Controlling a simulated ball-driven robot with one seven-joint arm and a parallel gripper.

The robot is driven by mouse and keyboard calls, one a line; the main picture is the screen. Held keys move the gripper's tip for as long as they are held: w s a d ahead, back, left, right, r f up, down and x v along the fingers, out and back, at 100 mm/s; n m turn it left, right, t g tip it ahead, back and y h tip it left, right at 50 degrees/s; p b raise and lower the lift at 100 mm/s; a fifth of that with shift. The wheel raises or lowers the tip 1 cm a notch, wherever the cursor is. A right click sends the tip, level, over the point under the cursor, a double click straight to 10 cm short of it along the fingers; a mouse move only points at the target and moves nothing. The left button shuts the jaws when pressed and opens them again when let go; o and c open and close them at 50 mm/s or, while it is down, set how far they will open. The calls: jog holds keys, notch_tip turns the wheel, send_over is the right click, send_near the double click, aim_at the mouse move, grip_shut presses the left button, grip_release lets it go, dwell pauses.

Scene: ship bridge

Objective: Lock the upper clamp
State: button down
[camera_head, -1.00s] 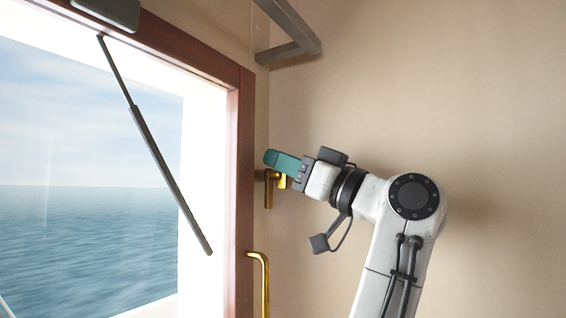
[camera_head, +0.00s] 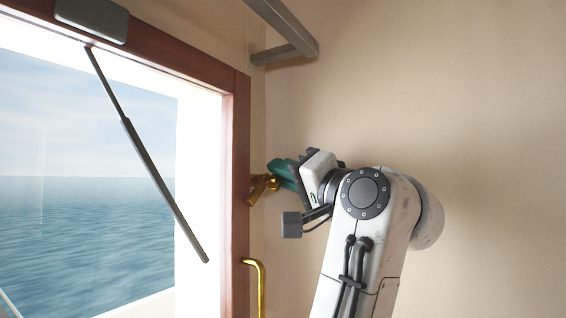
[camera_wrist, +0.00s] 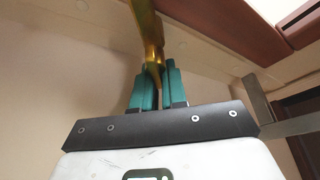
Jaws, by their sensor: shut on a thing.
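The upper clamp (camera_head: 262,187) is a brass lever at the right side of the red-brown window frame, above the brass handle. It now lies tilted, with one end low against the frame. My gripper (camera_head: 282,171) with teal fingers reaches it from the right. In the wrist view the brass clamp (camera_wrist: 150,35) runs down from the top between the teal fingers of my gripper (camera_wrist: 156,82), which are shut on it. In the head view the fingers partly hide the clamp's right end.
A brass handle (camera_head: 259,285) is lower on the frame (camera_head: 241,150). A window with a sea view and a dark wiper arm (camera_head: 150,160) fills the left. A grey metal bracket (camera_head: 290,45) juts out above my arm. The beige wall (camera_head: 480,120) at right is bare.

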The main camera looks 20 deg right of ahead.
jog(key=m, duration=0.2)
jog(key=f+m+g+h, duration=0.1)
jog(key=m, duration=0.1)
jog(key=shift+w+p, duration=0.15)
jog(key=shift+p, duration=0.2)
jog(key=shift+d+f+m+g+h, duration=0.15)
jog(key=shift+m+g+h, duration=0.15)
jog(key=shift+m, duration=0.7)
jog(key=shift+a+f+m+g+h, duration=0.15)
jog(key=shift+m+g, duration=0.25)
jog(key=shift+m, duration=0.6)
jog(key=shift+d, duration=0.1)
jog(key=c, duration=1.3)
grip_release()
jog(key=shift+o, duration=0.2)
